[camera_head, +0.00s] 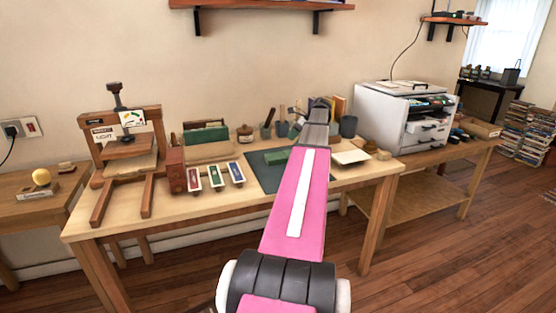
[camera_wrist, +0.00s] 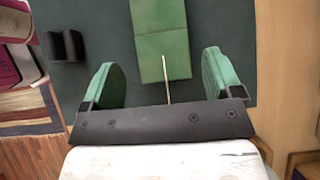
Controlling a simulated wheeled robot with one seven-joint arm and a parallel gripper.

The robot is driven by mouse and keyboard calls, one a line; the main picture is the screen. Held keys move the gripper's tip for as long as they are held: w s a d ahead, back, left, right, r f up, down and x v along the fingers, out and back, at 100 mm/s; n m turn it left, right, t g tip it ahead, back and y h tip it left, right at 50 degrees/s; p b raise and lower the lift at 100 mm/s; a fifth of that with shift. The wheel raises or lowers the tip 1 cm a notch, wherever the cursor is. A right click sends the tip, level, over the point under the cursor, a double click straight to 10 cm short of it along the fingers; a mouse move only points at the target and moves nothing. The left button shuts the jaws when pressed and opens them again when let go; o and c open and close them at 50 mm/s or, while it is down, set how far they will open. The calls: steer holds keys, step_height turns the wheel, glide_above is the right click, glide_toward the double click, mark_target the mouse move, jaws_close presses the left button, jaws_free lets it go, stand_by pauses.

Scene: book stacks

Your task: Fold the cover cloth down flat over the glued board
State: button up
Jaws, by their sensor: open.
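A green cloth-like piece (camera_wrist: 160,18) lies on the dark green mat (camera_wrist: 225,25) in the wrist view. A crosswise line splits it into two panels, and I cannot tell the cover cloth from the glued board. The fingers are on either side of the lower panel's near end. A thin pale stick runs from that panel toward the gripper. In the head view my arm hides the fingers.
A wooden press (camera_head: 128,150) stands at the left of the workbench (camera_head: 160,222). Red, blue and green labelled blocks (camera_head: 215,175) lie left of the mat. Jars and tools line the back. A pale tray (camera_head: 350,157) is to the right. A small black object (camera_wrist: 66,46) is left of the gripper.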

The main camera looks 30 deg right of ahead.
steer(key=shift+r, duration=2.95)
